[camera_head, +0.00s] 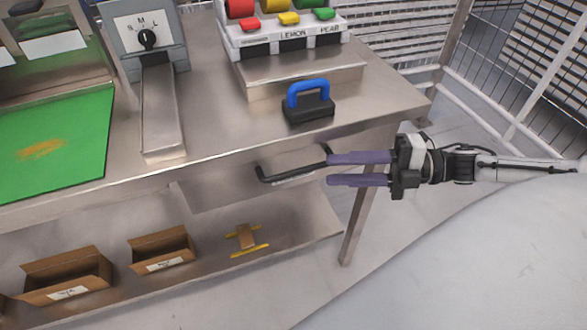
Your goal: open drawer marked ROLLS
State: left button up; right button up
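A metal drawer (215,191) hangs under the right part of the steel table, with a black bar handle (283,178) along its front. No ROLLS marking is readable on it from here. My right gripper (329,170) comes in from the right with two purple fingers, one above the other. The fingers are apart, with a clear gap between them. Their tips are at the right end of the handle, and the upper finger overlaps that end in the picture. I cannot tell whether they touch. My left gripper is not in view.
On the steel table (210,120) stand a blue-handled black block (308,101), a dial box (148,38), a green mat (55,145) and a bin rack with coloured pieces (285,28). Cardboard boxes (162,248) sit on the lower shelf. A table leg (355,215) stands below my gripper. Floor at right is clear.

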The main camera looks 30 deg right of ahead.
aim_at(303, 170)
jog(key=b+x, duration=0.4)
jog(key=x, duration=0.4)
jog(key=shift+f, duration=0.1)
jog(key=shift+w+a, duration=0.35)
jog(key=shift+a, duration=0.1)
jog(key=c, duration=0.6)
grip_shut()
